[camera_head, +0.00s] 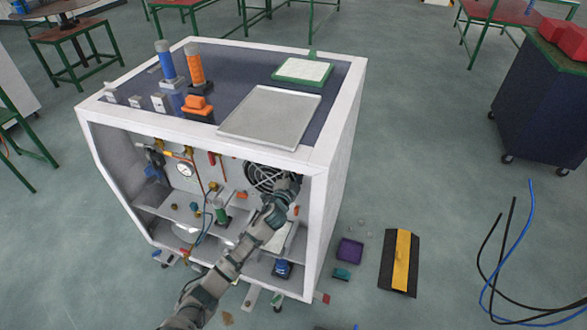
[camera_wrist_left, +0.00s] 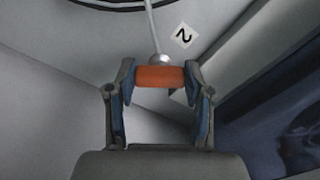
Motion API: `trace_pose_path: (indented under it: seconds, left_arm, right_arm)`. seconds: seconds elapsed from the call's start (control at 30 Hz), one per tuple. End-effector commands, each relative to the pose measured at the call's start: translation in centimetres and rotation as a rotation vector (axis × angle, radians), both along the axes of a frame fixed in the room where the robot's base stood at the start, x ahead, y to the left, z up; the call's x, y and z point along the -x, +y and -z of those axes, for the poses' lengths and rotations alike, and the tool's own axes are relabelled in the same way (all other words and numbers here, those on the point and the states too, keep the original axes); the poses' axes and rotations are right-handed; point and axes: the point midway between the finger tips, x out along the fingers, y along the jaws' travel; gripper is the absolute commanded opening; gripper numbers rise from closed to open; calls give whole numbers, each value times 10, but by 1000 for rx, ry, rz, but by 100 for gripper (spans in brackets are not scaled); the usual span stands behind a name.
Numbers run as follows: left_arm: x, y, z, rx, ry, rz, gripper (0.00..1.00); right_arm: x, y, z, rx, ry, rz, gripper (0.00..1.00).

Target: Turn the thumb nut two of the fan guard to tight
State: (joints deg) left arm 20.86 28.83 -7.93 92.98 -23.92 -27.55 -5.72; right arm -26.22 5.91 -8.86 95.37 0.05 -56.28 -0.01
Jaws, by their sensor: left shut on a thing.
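The round black fan guard (camera_head: 262,177) is on the back wall inside the cabinet, right of the gauge. My left arm reaches into the cabinet, and my left gripper (camera_head: 291,182) is at the guard's right edge. In the left wrist view, thumb nut two (camera_wrist_left: 160,77) is an orange cylinder beside a tag marked 2 (camera_wrist_left: 183,35). The left gripper's fingers are shut on it from both sides. A silver ball-like end of a guard rod (camera_wrist_left: 159,59) is just behind the nut. In the head view the gripper hides this nut. My right gripper is not in view.
The white cabinet (camera_head: 335,150) surrounds the arm, with its right side wall close to the gripper. A pressure gauge (camera_head: 184,170), pipes and shelves are to the left. A purple tray (camera_head: 350,250) and a black-yellow ramp (camera_head: 401,262) lie on the floor at right.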

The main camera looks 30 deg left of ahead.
Motion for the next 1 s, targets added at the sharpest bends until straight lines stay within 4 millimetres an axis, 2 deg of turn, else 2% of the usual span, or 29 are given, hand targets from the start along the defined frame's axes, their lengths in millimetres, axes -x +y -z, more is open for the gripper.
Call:
trace_pose_path:
  seconds: [0.2, 0.4, 0.7, 1.0]
  left_arm:
    - [0, -2, 0, -194, 51, 3, 17]
    - [0, -2, 1, -351, 89, 4, 17]
    - [0, -3, 3, -505, 128, 5, 17]
    - [0, -3, 5, -561, 142, 6, 17]
  right_arm:
    - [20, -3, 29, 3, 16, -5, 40]
    - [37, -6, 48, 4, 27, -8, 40]
    - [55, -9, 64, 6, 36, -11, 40]
    - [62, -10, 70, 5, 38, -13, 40]
